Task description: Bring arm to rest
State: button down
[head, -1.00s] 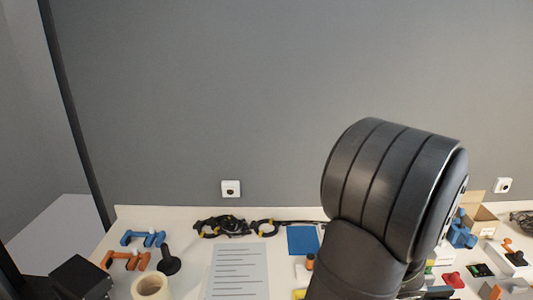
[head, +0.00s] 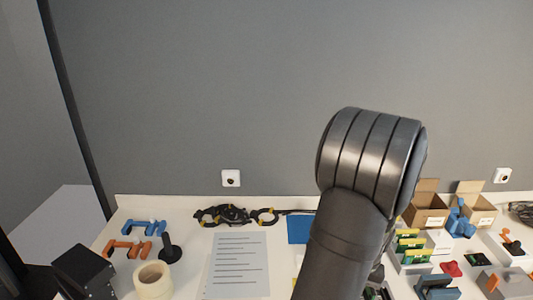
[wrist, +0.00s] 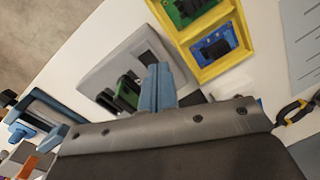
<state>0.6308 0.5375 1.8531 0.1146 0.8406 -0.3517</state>
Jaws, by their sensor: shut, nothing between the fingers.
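My gripper (wrist: 158,88) shows in the wrist view as two blue-grey fingers pressed together, shut with nothing between them. It is above the table (wrist: 110,30), near a grey tray (wrist: 115,65) with dark and green items; I cannot tell its exact height. A yellow tray (wrist: 178,37) holding a green board and a blue board lies just beyond the fingers. In the head view my arm rises in front of the table and bends at the top; the gripper itself is hidden there.
Two open cartons (head: 425,217) stand at the back right, beside a blue part (head: 459,222). A grey holder with green and yellow boards (head: 408,250) is in front. A paper sheet (head: 238,268), tape roll (head: 153,280), black box (head: 83,270) and clamps (head: 127,247) lie left.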

jog(key=n, duration=0.1)
jog(key=n+h, duration=0.1)
jog(key=d+n+g, duration=0.1)
jog(key=n, duration=0.1)
jog(key=shift+w+r, duration=0.25)
notch_tip(320, 180, up, 9)
jog(key=w, duration=0.1)
jog(key=f, duration=0.6)
jog(key=s+f, duration=0.1)
jog(key=f, duration=0.1)
jog(key=shift+d+f, duration=0.15)
jog(key=shift+f, duration=0.25)
dwell(0.6)
